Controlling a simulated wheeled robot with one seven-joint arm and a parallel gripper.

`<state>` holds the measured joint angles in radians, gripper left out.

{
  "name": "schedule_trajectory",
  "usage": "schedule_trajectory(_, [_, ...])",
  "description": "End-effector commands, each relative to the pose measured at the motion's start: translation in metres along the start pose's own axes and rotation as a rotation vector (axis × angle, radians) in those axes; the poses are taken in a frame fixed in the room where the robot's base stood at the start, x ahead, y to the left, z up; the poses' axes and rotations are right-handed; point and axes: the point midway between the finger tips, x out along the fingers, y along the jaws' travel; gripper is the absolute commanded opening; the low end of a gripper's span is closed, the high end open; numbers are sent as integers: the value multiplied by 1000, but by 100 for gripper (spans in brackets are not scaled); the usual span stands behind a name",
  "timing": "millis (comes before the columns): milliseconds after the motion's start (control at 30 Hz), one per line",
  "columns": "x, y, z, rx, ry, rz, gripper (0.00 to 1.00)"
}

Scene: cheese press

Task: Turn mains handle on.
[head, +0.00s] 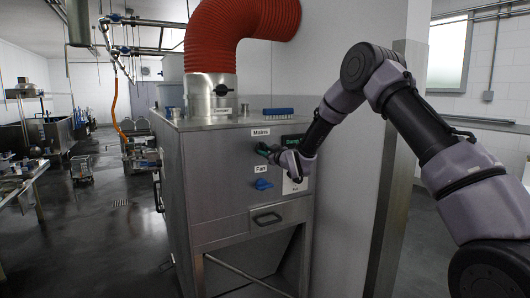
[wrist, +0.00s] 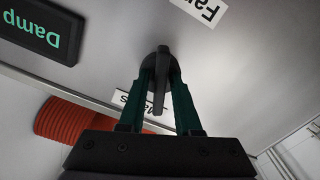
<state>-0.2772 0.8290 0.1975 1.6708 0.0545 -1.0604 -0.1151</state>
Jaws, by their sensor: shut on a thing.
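The mains handle (wrist: 162,64) is a dark rotary handle on the front panel of a grey metal cabinet (head: 225,165). In the wrist view its lever runs up and down the picture between my two green fingers. My gripper (head: 266,151) is shut on it, just below the "Mains" label (head: 261,132). In the head view my fingers and wrist mostly hide the handle. The "Mains" label also shows in the wrist view, upside down and partly covered by my fingers.
A blue fan knob (head: 263,184) sits below, under the "Fan" label (head: 261,169). A "Damp" display (wrist: 40,27) is beside the handle. A drawer handle (head: 267,218) is lower down. A red duct (head: 235,28) rises from the cabinet top. Open floor lies to the left.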

Motion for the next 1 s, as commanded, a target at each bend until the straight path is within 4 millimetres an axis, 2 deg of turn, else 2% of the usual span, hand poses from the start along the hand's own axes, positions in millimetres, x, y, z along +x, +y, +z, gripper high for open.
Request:
schedule_trajectory(200, [-1, 0, 2, 181, -3, 1, 0])
schedule_trajectory(500, [-1, 0, 2, 347, -4, 0, 0])
schedule_trajectory(1000, [-1, -1, 2, 415, -5, -1, 0])
